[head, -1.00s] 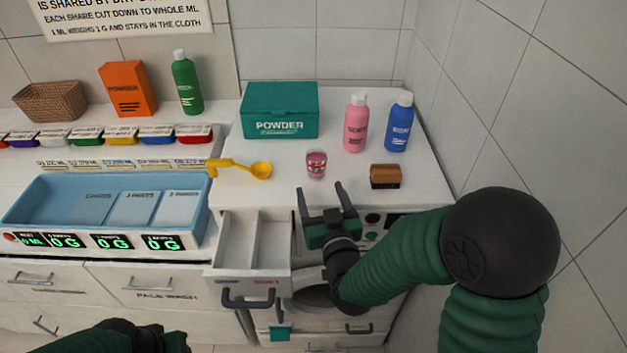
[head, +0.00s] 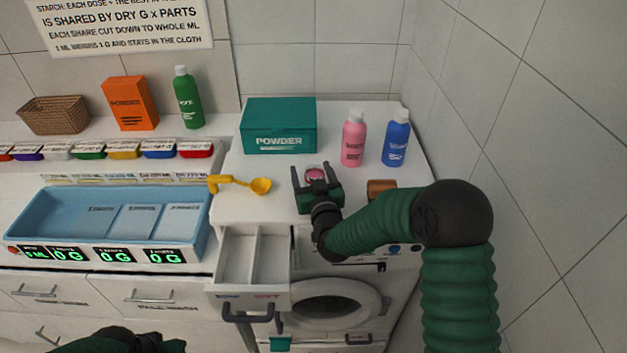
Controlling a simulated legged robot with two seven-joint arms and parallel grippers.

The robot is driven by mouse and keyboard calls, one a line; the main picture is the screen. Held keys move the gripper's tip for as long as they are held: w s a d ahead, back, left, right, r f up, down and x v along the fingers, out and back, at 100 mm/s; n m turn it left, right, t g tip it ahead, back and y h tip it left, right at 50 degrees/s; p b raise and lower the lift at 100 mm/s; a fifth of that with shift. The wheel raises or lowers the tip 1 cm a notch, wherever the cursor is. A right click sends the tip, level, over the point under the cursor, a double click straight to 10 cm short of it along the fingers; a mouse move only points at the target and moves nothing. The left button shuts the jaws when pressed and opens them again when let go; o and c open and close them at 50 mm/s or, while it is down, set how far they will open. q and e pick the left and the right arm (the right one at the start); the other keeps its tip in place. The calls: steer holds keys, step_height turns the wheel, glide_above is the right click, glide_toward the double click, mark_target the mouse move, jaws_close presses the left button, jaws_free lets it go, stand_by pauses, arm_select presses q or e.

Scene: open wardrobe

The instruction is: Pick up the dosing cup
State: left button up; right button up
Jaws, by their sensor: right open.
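The dosing cup (head: 314,173), a small clear cup with a pinkish top, stands on the white top of the washing machine. My right gripper (head: 313,171) is open, with its two fingers on either side of the cup. The gripper body hides the lower part of the cup, so I cannot tell whether the fingers touch it. My left arm (head: 120,340) shows only at the bottom left edge, and its fingers are not in view.
A yellow scoop (head: 240,184) lies left of the cup. A brown brush (head: 381,187) sits to the right, partly behind my right arm. A pink bottle (head: 353,140), a blue bottle (head: 396,140) and a teal powder box (head: 279,126) stand behind. An open drawer (head: 253,262) juts out in front.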

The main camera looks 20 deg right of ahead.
steer(key=shift+s+d, duration=0.1)
steer(key=shift+d, duration=0.1)
steer(key=c, duration=0.6)
steer(key=shift+a, duration=0.15)
steer(key=c, duration=0.9)
steer(key=shift+c, duration=0.2)
steer(key=shift+r, duration=0.25)
step_height(320, 180, up, 3)
steer(key=shift+b, duration=0.35)
steer(key=s+a+r+b, duration=0.1)
steer(key=s+a+b, duration=0.1)
steer(key=s+a, duration=0.7)
steer(key=s, duration=0.4)
steer(key=shift+r, duration=0.25)
